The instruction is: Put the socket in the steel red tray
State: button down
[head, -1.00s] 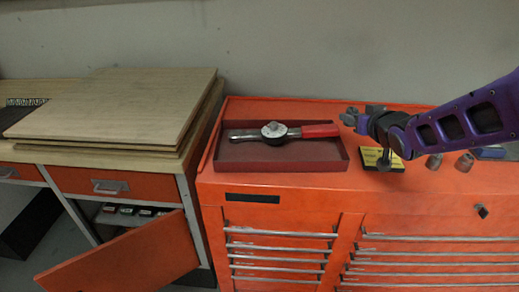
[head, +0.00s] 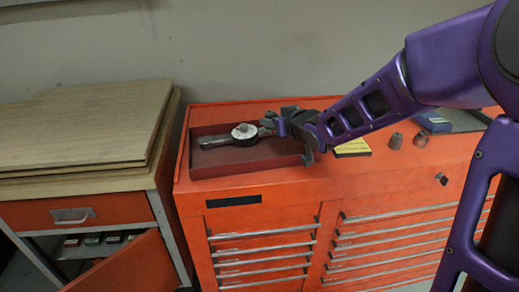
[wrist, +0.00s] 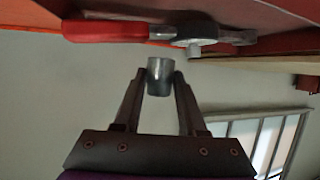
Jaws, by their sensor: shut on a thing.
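The red steel tray (head: 245,167) sits on the left part of the orange cabinet top. A torque wrench with a round white dial (head: 244,132) lies in it, and its red handle (wrist: 103,31) shows in the wrist view. My gripper (head: 280,124) is over the right part of the tray and hides the wrench handle in the head view. In the wrist view, my gripper (wrist: 158,80) is shut on a grey metal socket (wrist: 160,78) between the fingertips. The socket appears apart from the wrench. I cannot tell its exact height above the tray.
A yellow and black box (head: 352,148) and two more grey sockets (head: 395,140) stand on the cabinet top right of the tray. A blue thing (head: 432,121) is farther right. Wooden boards (head: 80,125) are stacked at left, and a wall is behind.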

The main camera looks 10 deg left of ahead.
aim_at(272, 152)
jog(key=shift+f+b, duration=0.9)
jog(key=shift+f, duration=2.65)
jog(key=shift+f, duration=0.25)
jog(key=shift+c, duration=2.4)
grip_release()
jog(key=shift+r, duration=0.1)
jog(key=shift+r, duration=0.3)
jog(key=p+v, duration=0.3)
jog(key=v, duration=0.7)
jog(key=shift+s+d+r, duration=0.15)
jog(key=shift+s+d, duration=0.05)
jog(key=shift+s, duration=0.15)
jog(key=shift+s+d+r, duration=0.1)
jog(key=shift+s+d, duration=0.15)
jog(key=shift+s, duration=0.2)
